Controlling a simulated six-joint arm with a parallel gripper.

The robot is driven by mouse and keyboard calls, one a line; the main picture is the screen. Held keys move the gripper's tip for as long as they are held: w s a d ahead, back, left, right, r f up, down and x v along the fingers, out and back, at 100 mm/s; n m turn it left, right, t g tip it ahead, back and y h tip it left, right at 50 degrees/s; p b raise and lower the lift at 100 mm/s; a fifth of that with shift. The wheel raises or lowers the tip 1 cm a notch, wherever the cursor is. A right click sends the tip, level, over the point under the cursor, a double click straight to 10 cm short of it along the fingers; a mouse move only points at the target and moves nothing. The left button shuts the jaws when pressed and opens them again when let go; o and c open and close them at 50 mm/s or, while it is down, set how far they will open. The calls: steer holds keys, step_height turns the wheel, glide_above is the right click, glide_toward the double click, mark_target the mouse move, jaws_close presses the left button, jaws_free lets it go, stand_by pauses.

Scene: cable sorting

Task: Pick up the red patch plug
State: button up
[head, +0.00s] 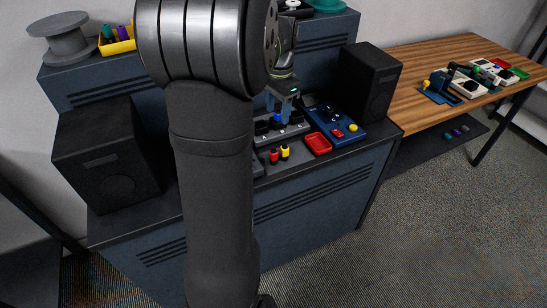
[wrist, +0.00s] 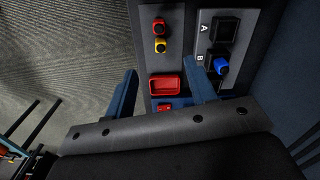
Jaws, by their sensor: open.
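The red patch plug (head: 273,156) stands on the grey holder at the front of the dark bench, beside a yellow plug (head: 284,152). In the wrist view the red plug (wrist: 158,27) is near the top, beyond the yellow plug (wrist: 160,46). My gripper (wrist: 161,66) is open and empty, its two blue fingers apart. The red plug lies ahead of the fingertips, not between them. In the head view my gripper (head: 283,97) hangs above the socket block, behind the plugs, and my arm hides part of the bench.
A blue plug (wrist: 221,66) sits on the lettered socket block (wrist: 203,42). A small red tray (head: 318,144) lies right of the plugs, by a blue control box (head: 335,125). Black speakers (head: 369,84) flank the bench. A wooden table (head: 430,62) stands to the right.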

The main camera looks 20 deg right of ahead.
mark_target(274, 150)
steer(key=f, duration=1.2)
steer(key=shift+w+a+f, duration=0.2)
steer(key=shift+w+f, duration=0.1)
steer(key=f, duration=0.2)
steer(key=a+f, duration=0.1)
steer(key=f, duration=0.1)
steer(key=shift+s+f, duration=0.1)
steer(key=shift+s, duration=0.15)
steer(key=shift+d+f, duration=0.1)
steer(key=shift+f, duration=0.35)
steer(key=c, duration=1.1)
